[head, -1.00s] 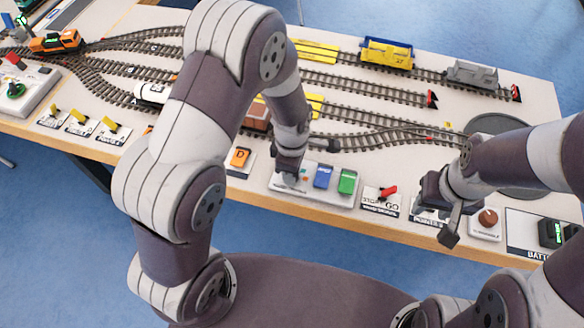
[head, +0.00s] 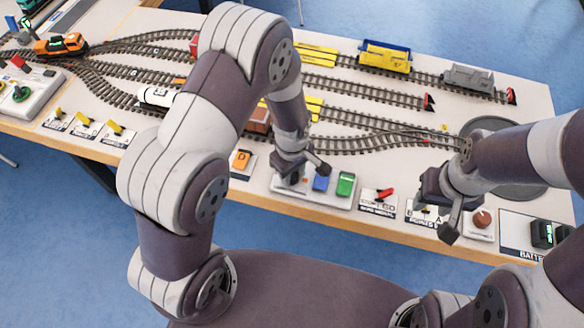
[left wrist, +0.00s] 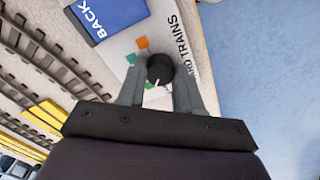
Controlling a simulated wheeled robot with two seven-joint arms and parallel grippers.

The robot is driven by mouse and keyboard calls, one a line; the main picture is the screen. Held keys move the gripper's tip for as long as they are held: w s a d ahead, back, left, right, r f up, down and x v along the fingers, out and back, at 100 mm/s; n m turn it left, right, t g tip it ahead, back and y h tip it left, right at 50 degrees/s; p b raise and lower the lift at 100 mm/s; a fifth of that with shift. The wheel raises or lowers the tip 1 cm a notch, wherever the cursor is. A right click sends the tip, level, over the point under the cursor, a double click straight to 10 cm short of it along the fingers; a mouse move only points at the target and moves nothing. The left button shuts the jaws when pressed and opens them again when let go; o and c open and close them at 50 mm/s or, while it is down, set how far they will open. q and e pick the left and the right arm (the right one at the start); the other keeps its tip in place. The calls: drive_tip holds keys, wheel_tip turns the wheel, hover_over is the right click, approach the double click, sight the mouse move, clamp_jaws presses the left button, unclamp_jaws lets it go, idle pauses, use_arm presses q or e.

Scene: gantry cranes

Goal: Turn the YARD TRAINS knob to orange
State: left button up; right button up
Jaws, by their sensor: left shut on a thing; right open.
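The YARD TRAINS knob (left wrist: 160,69) is round and black with a white pointer line. In the left wrist view it sits between the two fingers of my left gripper (left wrist: 158,78), which is shut on it. The pointer is toward the lower part of the picture, near a green mark (left wrist: 148,86). The orange mark (left wrist: 142,42) is at the knob's upper left, with a teal mark (left wrist: 131,58) beside it. In the head view my left gripper (head: 290,178) hides the knob on the white control panel (head: 315,198). My right gripper (head: 447,212) is open and empty above the table's front edge.
A red lever (head: 383,195) and a brown button (head: 482,217) lie further right. Tracks with wagons fill the space behind.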

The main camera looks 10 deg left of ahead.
use_arm(q)
drive_tip(key=m+p, duration=0.1)
drive_tip(key=m, duration=0.2)
drive_tip(key=shift+r+m, duration=0.1)
drive_tip(key=shift+m, duration=0.3)
drive_tip(key=m+p, duration=0.1)
drive_tip(key=m, duration=0.2)
drive_tip(key=shift+m, duration=0.3)
drive_tip(key=m+p, duration=0.1)
drive_tip(key=m, duration=0.2)
drive_tip(key=shift+m, duration=0.3)
drive_tip(key=m+p, duration=0.1)
drive_tip(key=m, duration=0.2)
drive_tip(key=shift+m, duration=0.3)
drive_tip(key=m+p, duration=0.1)
drive_tip(key=m, duration=0.9)
drive_tip(key=shift+m, duration=0.3)
